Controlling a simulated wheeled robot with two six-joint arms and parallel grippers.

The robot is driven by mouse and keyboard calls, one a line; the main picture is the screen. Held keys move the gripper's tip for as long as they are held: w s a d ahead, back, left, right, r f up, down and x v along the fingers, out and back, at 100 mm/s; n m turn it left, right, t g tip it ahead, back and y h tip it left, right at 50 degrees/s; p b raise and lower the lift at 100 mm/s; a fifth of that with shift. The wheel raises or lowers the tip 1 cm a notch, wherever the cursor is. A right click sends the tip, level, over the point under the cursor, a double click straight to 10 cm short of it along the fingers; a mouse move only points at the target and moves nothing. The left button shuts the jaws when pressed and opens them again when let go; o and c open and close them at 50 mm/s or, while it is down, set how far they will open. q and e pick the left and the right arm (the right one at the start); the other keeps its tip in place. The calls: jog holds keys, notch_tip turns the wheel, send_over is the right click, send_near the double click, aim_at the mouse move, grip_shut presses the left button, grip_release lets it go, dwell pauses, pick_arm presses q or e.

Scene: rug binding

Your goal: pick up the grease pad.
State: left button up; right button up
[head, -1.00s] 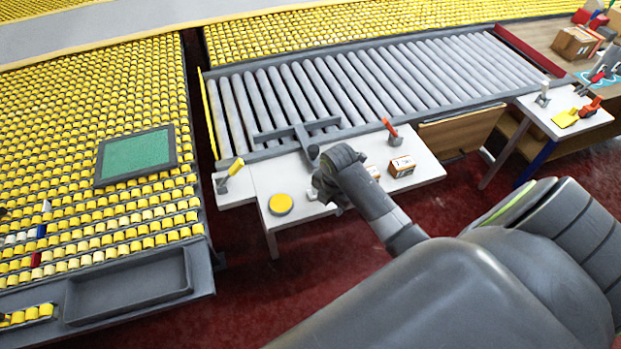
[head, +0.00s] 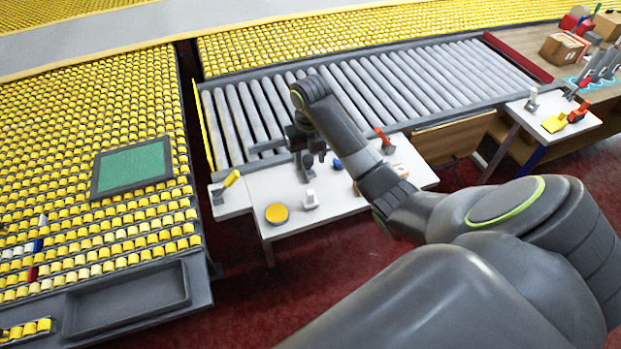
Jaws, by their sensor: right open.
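A round yellow pad with a dark rim, which looks like the grease pad (head: 277,213), lies flat on the white table near its front left corner. My right gripper (head: 310,172) is open above the back of the white table, pointing down, to the right of the yellow pad and farther back. It is apart from the pad, and I see nothing held in it. My left gripper is not in the picture.
On the white table (head: 345,203) stand a small white item (head: 310,200), a blue item (head: 337,164) and a red-handled tool (head: 383,139). A yellow-handled tool (head: 231,179) stands at the left. The roller conveyor (head: 400,80) runs behind. My forearm hides part of the table.

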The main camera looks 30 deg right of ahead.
aim_at(310, 192)
notch_tip(310, 192, down, 11)
jog(key=b, duration=1)
jog(key=shift+f+b, duration=0.15)
jog(key=shift+b, duration=0.15)
jog(key=shift+f, duration=2.6)
grip_shut()
